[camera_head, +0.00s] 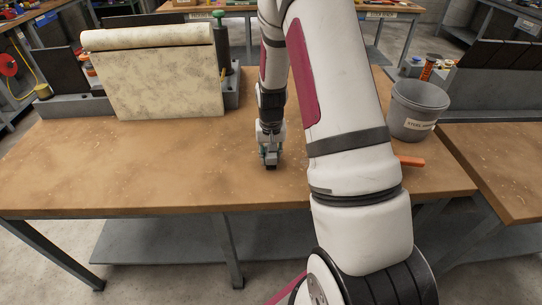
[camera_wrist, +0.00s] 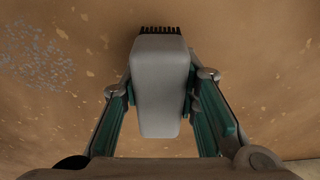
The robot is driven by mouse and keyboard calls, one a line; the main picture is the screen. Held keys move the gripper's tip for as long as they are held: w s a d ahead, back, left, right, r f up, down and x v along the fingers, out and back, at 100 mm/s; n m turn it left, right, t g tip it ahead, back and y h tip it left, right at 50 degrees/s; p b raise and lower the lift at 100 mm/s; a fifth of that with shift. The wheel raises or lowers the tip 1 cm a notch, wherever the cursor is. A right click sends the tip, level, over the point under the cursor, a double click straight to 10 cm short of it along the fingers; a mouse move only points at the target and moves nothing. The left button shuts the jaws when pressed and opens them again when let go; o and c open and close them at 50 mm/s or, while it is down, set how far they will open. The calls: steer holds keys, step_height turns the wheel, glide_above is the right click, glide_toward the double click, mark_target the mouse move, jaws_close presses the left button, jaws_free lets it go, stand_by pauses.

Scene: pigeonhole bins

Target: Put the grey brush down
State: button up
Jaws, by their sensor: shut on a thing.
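The grey brush (camera_wrist: 160,88) fills the middle of the wrist view, with a pale grey block-like body and dark bristles at its far end. My gripper (camera_wrist: 160,80) is shut on it, with a green-padded finger along each side. In the head view my gripper (camera_head: 270,158) points down, low over the middle of the brown workbench (camera_head: 180,165). The brush is mostly hidden by my gripper in that view. I cannot tell whether the brush touches the bench top.
A grey bin (camera_head: 416,112) with a label stands at the right. An orange object (camera_head: 412,161) lies partly behind my arm. A rack with a draped speckled cloth (camera_head: 165,80) stands at the back left.

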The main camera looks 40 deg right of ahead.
steer(key=shift+f, duration=0.35)
steer(key=shift+f, duration=0.4)
steer(key=shift+o, duration=0.2)
steer(key=shift+f, duration=0.2)
steer(key=o, duration=1.1)
steer(key=shift+f, duration=0.15)
